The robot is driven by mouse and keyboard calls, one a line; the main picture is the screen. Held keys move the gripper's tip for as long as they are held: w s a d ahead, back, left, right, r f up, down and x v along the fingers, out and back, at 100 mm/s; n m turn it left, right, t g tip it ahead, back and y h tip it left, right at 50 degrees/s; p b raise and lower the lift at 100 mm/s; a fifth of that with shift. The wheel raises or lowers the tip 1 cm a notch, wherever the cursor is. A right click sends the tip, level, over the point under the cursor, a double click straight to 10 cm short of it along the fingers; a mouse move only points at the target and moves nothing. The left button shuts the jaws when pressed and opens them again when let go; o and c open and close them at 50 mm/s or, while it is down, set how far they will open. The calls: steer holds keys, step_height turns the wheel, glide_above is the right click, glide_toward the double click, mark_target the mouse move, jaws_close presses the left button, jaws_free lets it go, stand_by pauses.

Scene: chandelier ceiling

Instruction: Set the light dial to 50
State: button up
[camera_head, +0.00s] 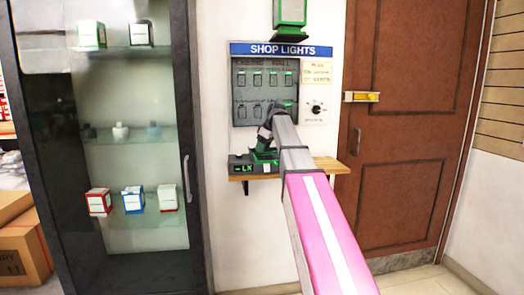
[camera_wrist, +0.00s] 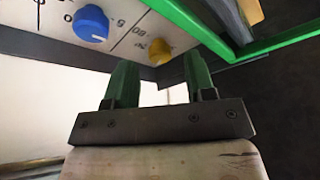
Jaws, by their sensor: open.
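The SHOP LIGHTS panel (camera_head: 281,49) is on the wall in the head view. A black round dial (camera_head: 316,108) with a small scale sits at its lower right; its setting is too small to read. In the wrist view a blue knob (camera_wrist: 91,23) and a yellow knob (camera_wrist: 158,51) sit on a white face with printed numbers. I cannot tell which unit bears them. My gripper (camera_wrist: 160,82) has its two green fingers apart, with nothing visible between them, below the knobs. In the head view it is partly hidden by my arm, near the shelf.
A wooden shelf (camera_head: 325,165) under the panel holds a dark box with a green display (camera_head: 243,168). A glass cabinet (camera_head: 130,160) stands at left, and a brown door (camera_head: 405,190) at right. A green-framed object (camera_head: 290,14) is above the panel.

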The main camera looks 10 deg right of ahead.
steer(key=shift+w+a+f, duration=0.15)
steer(key=shift+a+f, duration=0.05)
steer(key=shift+f, duration=0.45)
steer(key=c, duration=0.9)
steer(key=shift+m, duration=0.5)
steer(key=m+h, duration=0.1)
steer(key=m, duration=0.1)
steer(key=m+t, duration=0.1)
steer(key=m, duration=0.1)
steer(key=shift+a+m+h, duration=0.2)
steer(key=shift+m+h, duration=0.2)
steer(key=m+h, duration=0.1)
steer(key=m, duration=0.2)
steer(key=m+h, duration=0.1)
steer(key=m, duration=0.2)
steer(key=shift+a+t, duration=0.2)
steer(key=shift+t, duration=0.2)
